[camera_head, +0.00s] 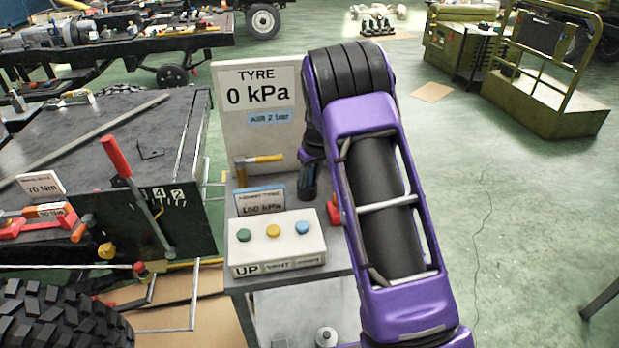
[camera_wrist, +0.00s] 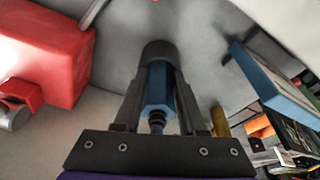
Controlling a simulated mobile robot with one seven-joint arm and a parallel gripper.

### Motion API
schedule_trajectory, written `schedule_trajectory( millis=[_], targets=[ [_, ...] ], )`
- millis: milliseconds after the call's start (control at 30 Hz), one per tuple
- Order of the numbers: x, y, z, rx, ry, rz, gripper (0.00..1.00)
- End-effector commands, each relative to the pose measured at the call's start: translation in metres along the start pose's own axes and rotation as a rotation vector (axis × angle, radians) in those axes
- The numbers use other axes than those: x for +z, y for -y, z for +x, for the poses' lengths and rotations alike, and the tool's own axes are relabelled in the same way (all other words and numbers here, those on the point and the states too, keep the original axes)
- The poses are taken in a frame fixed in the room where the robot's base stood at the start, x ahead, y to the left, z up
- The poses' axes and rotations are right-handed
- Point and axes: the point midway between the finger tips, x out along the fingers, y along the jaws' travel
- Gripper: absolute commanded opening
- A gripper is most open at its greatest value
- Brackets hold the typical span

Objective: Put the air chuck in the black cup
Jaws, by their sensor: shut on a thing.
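My gripper (camera_wrist: 156,95) is shut on the blue air chuck (camera_wrist: 157,88), which lies between its two dark fingers in the wrist view. The chuck's far end meets a dark round shape (camera_wrist: 158,50) that looks like the black cup. I cannot tell how far the chuck is inside it. In the head view my gripper (camera_head: 308,192) points down over the grey stand, right of the small sign. The chuck and the cup are mostly hidden there by the fingers and my arm.
A white box with coloured buttons (camera_head: 277,247) stands in front of my gripper. A small blue-topped sign (camera_head: 262,201) and a yellow-handled hammer (camera_head: 258,159) are to its left. A tall tyre-pressure board (camera_head: 262,130) rises behind. A red block (camera_wrist: 45,48) is close on the left in the wrist view.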

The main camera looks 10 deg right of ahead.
Motion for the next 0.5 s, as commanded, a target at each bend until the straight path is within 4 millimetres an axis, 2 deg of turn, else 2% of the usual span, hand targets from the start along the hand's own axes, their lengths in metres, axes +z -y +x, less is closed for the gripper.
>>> schedule_trajectory(
  millis=[167, 200, 333, 367, 500],
  targets=[
    [0.0001, -0.0001, 0.0008, 0.0, -0.001, 0.0, 0.0],
    [0.0003, -0.0001, 0.0009, 0.0, 0.0, 0.0, 0.44],
    [0.0002, -0.0001, 0.0004, 0.0, 0.0, 0.0, 0.67],
    [0.0002, -0.0001, 0.0004, 0.0, 0.0, 0.0, 0.7],
    [0.0001, -0.0001, 0.0004, 0.0, 0.0, 0.0, 0.7]
  ],
)
